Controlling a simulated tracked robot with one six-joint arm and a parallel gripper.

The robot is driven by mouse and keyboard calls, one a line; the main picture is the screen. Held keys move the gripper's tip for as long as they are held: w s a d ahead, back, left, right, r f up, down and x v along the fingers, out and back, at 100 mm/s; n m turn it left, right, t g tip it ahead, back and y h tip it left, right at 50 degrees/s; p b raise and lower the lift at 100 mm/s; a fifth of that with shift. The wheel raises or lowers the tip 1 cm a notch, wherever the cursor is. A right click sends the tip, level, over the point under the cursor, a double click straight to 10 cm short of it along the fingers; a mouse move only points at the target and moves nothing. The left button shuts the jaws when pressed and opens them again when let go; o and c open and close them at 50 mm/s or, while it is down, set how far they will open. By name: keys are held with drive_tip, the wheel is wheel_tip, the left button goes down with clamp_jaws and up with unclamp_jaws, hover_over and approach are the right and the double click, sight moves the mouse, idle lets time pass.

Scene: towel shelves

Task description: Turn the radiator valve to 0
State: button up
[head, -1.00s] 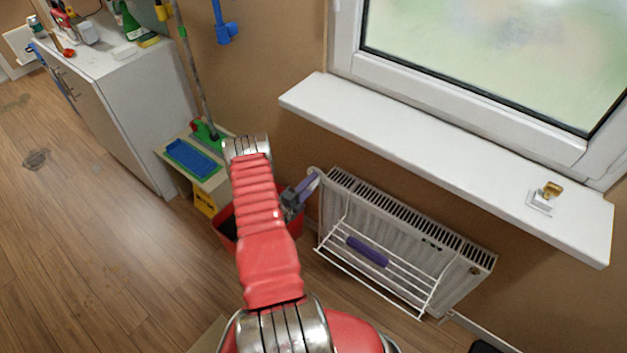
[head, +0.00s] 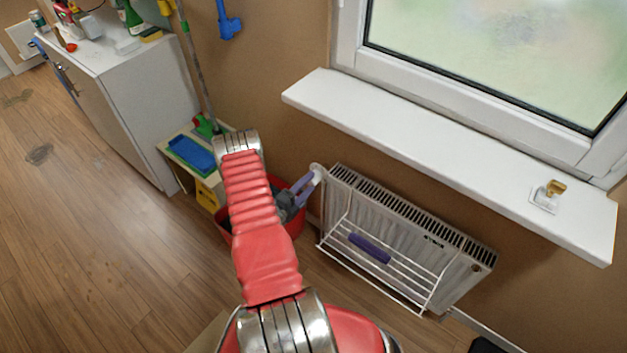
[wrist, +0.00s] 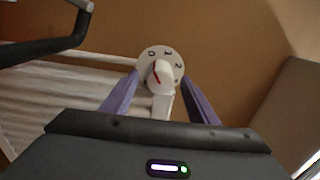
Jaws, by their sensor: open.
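The white radiator valve (wrist: 161,71) shows in the wrist view, straight ahead of my gripper. Its round dial bears digits, with a 0 at the left and others along the top and right, and a red mark on the knob. In the head view the valve (head: 318,171) is at the left end of the radiator (head: 400,231). My gripper (wrist: 157,95) is open, its purple fingers on either side of the valve's lower part; I cannot tell whether they touch it. In the head view my gripper (head: 308,182) is just below and left of the valve.
A white wire rack with a purple roll (head: 369,248) hangs on the radiator's front. The windowsill (head: 440,150) juts out above it. A red bucket (head: 293,228) stands behind my arm. A white cabinet (head: 135,120) is at the left, with open floor before it.

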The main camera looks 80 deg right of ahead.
drive_tip(key=v, duration=1)
idle(0.6)
